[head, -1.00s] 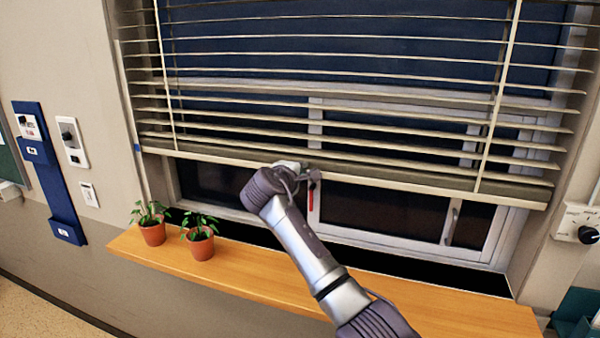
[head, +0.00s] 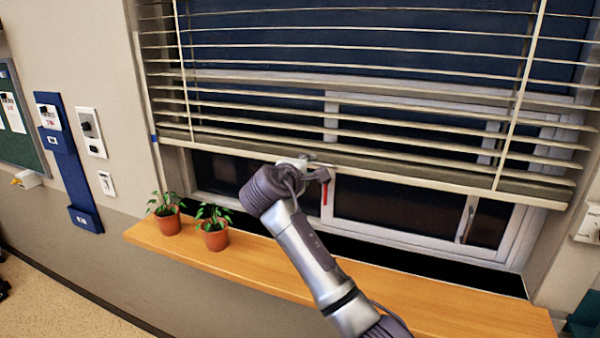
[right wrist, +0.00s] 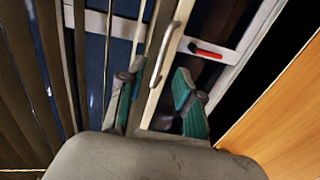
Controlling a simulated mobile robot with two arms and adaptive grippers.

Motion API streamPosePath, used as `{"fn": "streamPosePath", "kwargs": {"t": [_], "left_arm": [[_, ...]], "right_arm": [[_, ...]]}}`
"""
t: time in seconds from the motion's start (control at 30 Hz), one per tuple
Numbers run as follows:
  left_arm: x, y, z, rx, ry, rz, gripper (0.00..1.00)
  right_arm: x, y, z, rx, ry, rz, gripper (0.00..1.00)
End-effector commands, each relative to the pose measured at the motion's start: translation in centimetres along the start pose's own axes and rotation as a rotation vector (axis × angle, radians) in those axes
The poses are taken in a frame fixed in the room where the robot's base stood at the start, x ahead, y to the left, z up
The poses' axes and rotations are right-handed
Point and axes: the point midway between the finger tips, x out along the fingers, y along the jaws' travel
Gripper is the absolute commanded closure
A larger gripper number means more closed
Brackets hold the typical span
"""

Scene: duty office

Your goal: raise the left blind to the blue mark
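The blind (head: 350,135) hangs partly lowered over the window, its slats spread. Its cream bottom rail (head: 430,184) slopes down to the right in the head view. A small blue mark (head: 153,138) is on the left side of the window frame, close to the level of the rail's left end. My right gripper (head: 302,165) is at the rail, left of its middle. In the right wrist view, its teal-padded fingers (right wrist: 160,98) stand apart, with the rail (right wrist: 157,100) running between them. A silver bar-like handle (right wrist: 166,50) lies along the rail there. My left gripper is not in view.
Two potted plants (head: 167,221) (head: 215,235) stand on the left of the wooden sill (head: 270,273). A red window handle (head: 325,193) hangs just right of my gripper. A blue holder (head: 67,170) and a switch plate (head: 91,132) are on the left wall.

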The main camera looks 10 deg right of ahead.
Motion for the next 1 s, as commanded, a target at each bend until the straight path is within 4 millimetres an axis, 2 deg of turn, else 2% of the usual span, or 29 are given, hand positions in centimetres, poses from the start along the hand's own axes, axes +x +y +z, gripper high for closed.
{"fn": "streamPosePath", "kwargs": {"t": [0.1,0.3,0.47,0.77,0.87,0.97,1.0], "left_arm": [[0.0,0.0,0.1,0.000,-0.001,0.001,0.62],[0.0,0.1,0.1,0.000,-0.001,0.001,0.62],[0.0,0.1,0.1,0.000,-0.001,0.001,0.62],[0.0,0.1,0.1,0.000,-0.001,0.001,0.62],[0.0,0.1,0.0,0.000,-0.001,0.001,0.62],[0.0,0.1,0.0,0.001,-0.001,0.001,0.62],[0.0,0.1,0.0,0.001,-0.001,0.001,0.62]], "right_arm": [[-2.6,0.0,-0.1,0.002,0.003,0.001,0.65],[-5.5,0.0,0.0,0.001,0.000,0.000,0.65],[-6.4,0.0,0.0,0.000,-0.001,-0.001,0.65],[-6.4,-0.1,0.1,0.001,-0.001,-0.003,0.65],[-6.2,-1.9,0.5,0.018,0.005,-0.036,0.65],[-5.7,-6.4,1.7,0.068,0.021,-0.123,0.65],[-5.7,-8.8,2.5,0.099,0.027,-0.172,0.65]]}}
